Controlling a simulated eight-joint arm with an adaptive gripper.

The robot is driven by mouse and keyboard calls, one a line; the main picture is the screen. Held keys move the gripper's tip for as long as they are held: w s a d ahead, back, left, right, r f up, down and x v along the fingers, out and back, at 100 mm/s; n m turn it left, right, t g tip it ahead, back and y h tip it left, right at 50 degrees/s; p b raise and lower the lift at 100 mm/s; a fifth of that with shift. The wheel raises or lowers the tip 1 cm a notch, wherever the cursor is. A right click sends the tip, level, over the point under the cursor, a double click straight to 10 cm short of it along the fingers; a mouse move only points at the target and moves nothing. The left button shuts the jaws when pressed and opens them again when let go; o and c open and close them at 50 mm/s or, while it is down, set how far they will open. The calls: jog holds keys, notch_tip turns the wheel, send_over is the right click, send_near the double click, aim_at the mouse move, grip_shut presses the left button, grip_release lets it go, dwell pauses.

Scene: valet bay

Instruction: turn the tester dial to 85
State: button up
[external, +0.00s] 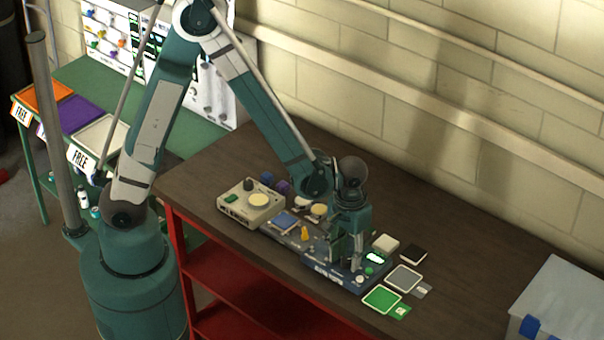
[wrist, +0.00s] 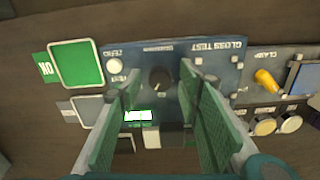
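The gloss tester is a dark blue panel marked "GLOSS TEST", upside down in the wrist view (wrist: 215,62); it also shows in the external view (external: 318,262). Its round black dial (wrist: 160,78) appears between my fingertips in the wrist view. My gripper (wrist: 158,84) is open and points down over the panel; I cannot tell whether the fingers touch the dial. In the external view my gripper (external: 356,266) hides the dial. A small lit display (wrist: 138,115) shows beside the left finger; its reading is not legible. A white button (wrist: 115,65) sits near the "ZERO" label.
A green "OK" tray (wrist: 76,64) and a grey tray (external: 404,278) lie beside the tester. A clamp with a yellow lever (wrist: 266,80) is on its other side. A beige instrument (external: 250,204) stands further left, and a grey box (external: 560,300) at the right.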

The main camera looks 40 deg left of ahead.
jog(key=shift+c, duration=0.5)
jog(key=c, duration=0.8)
jog(key=shift+b, duration=0.3)
jog(key=shift+f+m+b, duration=0.15)
jog(key=shift+m+b, duration=0.45)
jog(key=shift+m, duration=0.2)
jog(key=shift+m+b, duration=0.9)
jog(key=shift+m, duration=0.4)
